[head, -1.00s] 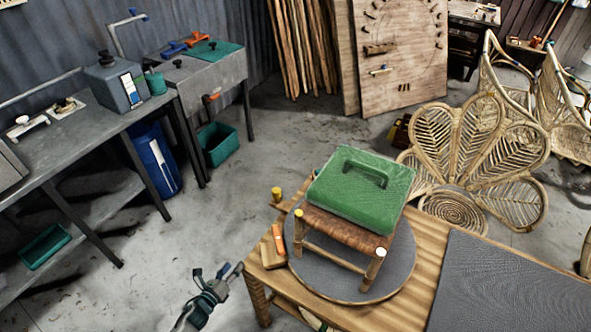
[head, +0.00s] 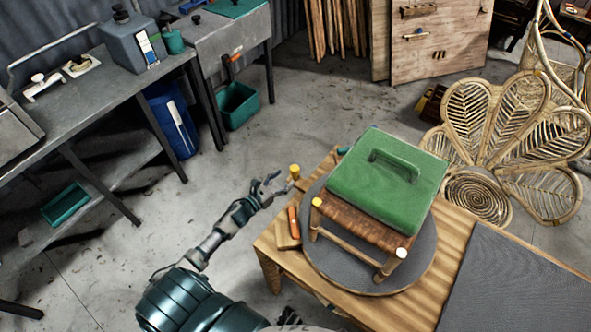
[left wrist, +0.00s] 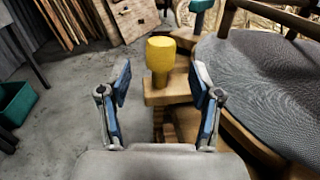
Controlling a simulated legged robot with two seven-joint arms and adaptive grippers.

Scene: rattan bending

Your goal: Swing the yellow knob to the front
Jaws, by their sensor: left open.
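The yellow knob (head: 295,171) stands upright on a wooden piece at the left edge of the wooden table (head: 430,314). In the left wrist view the yellow knob (left wrist: 161,58) is straight ahead, on a wooden block (left wrist: 170,90). My left gripper (head: 273,184) is just left of the knob in the head view. In the left wrist view its two blue fingers (left wrist: 161,85) are open, with the knob showing between and beyond their tips. Whether they touch it, I cannot tell. My right gripper is not in view.
A small stool (head: 365,229) with a green cushion (head: 390,185) stands on a round grey turntable (head: 335,268) beside the knob. An orange-handled tool (head: 293,223) lies near the knob. A teal knob (left wrist: 201,16) is behind the yellow one. Left of the table is bare floor.

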